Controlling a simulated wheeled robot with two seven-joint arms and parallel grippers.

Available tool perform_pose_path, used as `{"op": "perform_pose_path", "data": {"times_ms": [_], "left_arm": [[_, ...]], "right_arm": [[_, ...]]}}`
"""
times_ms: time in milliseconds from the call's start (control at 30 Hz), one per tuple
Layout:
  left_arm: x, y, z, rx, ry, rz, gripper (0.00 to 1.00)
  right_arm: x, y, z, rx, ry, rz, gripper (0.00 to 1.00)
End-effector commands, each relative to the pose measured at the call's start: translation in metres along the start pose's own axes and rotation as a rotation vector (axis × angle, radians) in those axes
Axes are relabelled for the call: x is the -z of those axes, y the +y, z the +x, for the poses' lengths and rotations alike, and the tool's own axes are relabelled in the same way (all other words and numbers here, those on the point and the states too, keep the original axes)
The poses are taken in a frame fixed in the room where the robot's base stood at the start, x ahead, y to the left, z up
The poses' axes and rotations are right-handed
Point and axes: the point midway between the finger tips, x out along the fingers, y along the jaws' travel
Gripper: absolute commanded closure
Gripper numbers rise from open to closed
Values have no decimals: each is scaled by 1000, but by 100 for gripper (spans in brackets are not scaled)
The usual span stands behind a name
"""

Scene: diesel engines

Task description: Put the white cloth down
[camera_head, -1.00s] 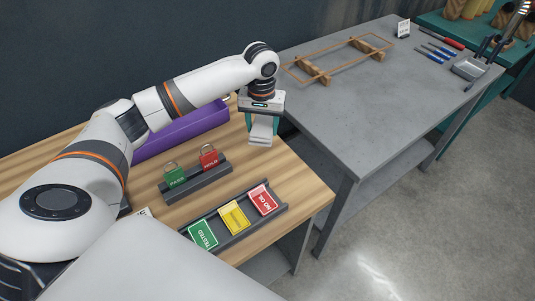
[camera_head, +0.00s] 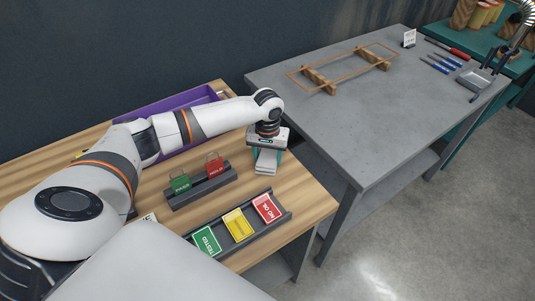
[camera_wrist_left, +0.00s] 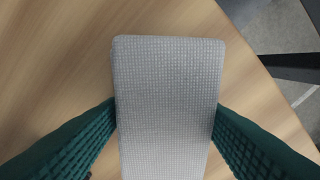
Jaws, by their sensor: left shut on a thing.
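The white cloth (camera_head: 266,160) is a small folded, waffle-textured pad. My left gripper (camera_head: 267,155) points down with the cloth between its teal fingers, at the right part of the wooden table. In the left wrist view the cloth (camera_wrist_left: 168,100) fills the middle, with a green ribbed finger on each side against its edges. Wood shows behind it; I cannot tell whether the cloth touches the tabletop. My right gripper is not in view.
The wooden table (camera_head: 310,200) carries a dark tray (camera_head: 262,228) with green, yellow and red tags, a dark rack (camera_head: 205,190) with green and red padlocks, and a purple bin (camera_head: 190,103). A grey table (camera_head: 350,125) with a gasket on wooden blocks stands beyond.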

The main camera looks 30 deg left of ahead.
Motion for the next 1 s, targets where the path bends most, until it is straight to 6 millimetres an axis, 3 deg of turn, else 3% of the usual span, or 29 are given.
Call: {"op": "perform_pose_path", "data": {"times_ms": [33,167,533,667,1000], "left_arm": [[0,0,1,0,1,0,41],[0,0,1,0,1,0,22],[-1,0,-6,1,-2,-1,22],[-1,0,-26,2,-3,-1,22],[-1,0,-97,2,-3,-1,22]], "right_arm": [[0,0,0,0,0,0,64],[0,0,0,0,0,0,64],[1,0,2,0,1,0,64],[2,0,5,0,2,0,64],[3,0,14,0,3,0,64]]}}
